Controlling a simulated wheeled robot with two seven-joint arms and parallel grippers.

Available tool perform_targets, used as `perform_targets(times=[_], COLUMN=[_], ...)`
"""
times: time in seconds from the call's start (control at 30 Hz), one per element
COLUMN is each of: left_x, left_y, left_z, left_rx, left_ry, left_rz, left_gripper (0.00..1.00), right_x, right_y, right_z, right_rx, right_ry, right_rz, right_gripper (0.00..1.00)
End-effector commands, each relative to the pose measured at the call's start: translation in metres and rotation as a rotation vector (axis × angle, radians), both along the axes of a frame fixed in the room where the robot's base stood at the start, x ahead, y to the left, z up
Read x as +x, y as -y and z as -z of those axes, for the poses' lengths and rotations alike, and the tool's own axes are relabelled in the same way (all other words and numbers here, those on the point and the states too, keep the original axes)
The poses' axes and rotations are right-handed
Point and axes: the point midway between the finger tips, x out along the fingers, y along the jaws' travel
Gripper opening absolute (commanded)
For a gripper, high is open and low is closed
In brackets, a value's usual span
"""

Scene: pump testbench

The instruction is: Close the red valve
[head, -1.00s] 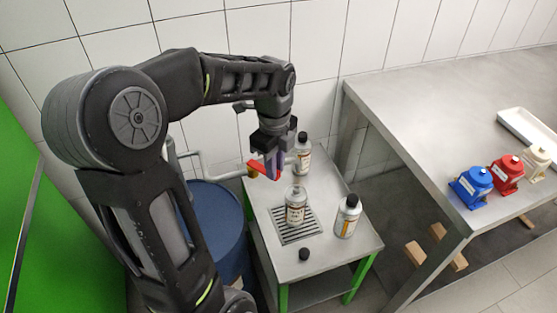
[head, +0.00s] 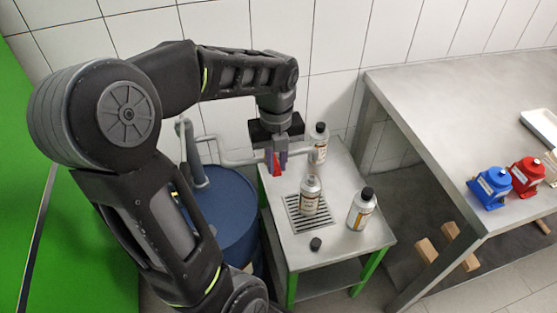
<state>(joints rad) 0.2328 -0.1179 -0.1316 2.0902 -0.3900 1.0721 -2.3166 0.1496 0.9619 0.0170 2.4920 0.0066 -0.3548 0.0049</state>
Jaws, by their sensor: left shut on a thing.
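The red valve handle (head: 277,168) sits on the grey pipe (head: 236,160) that runs from the blue drum to above the small table. My left gripper (head: 278,158) comes down on the handle from above and is shut on it. The fingers hide part of the handle and the valve body. The visible red part points towards me and down. An uncapped bottle (head: 311,196) stands upright on the drain grate (head: 295,213), below and right of the valve. My right gripper is out of view.
A black cap (head: 316,244) lies on the small steel table (head: 345,185). Capped bottles stand at its back (head: 319,140) and right (head: 361,208). The blue drum (head: 222,225) is at left. A workbench (head: 450,120) with blue (head: 490,188) and red (head: 527,176) pumps is at right.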

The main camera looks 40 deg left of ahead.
Motion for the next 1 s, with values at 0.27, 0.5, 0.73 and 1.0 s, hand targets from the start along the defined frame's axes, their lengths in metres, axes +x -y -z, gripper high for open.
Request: perform_targets(times=[0.27,0.5,0.73,1.0], left_x=[0.0002,0.0001,-0.0001,0.0009], left_y=[-0.0008,-0.0008,-0.0004,-0.0007], left_z=[-0.0008,-0.0006,-0.0002,-0.01], left_rx=[0.003,0.002,0.001,0.003], left_ry=[0.002,0.0,0.0,0.003], left_rz=[0.005,0.004,0.003,0.003], left_gripper=[0.0,0.32,0.38,0.38], right_x=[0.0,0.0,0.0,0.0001], right_y=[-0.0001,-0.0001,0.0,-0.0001], right_z=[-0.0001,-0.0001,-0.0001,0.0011], right_rx=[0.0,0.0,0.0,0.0], right_ry=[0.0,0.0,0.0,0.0], right_rz=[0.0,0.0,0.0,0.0], right_gripper=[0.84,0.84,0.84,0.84])
